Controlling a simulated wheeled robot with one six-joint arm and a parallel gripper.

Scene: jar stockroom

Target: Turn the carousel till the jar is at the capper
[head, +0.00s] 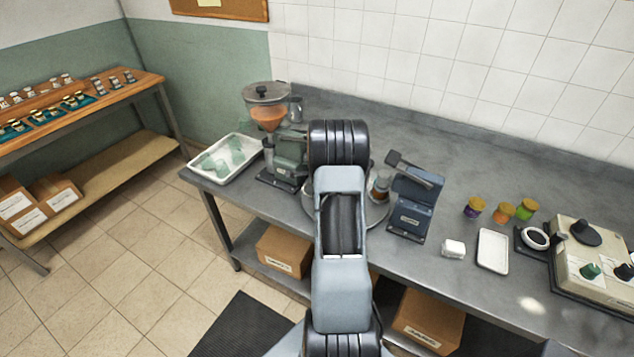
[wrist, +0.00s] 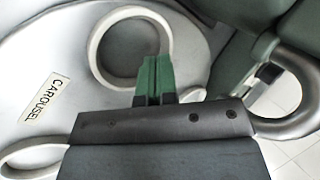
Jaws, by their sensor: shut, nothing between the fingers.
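The grey round carousel (head: 378,218) stands on the bench, mostly hidden behind my arm in the head view. In the wrist view its pale disc (wrist: 45,55) fills the left side, with a "CAROUSEL" label and raised rings. The jar (head: 379,188), with reddish-brown contents, is on the carousel's right side, just left of the blue capper (head: 416,205). I cannot tell whether it is exactly lined up. My gripper (wrist: 154,62) has its green fingers together, empty, at the lower right edge of an empty ring (wrist: 92,42); contact is unclear. The head view hides the gripper.
A green filler (head: 290,150) with an orange-filled hopper stands left of the carousel, beside a white tray (head: 250,153). Lidded jars (head: 503,210), a white tray (head: 493,251) and a control box (head: 590,250) are on the right. A dark green body (wrist: 235,60) is close right of my fingers.

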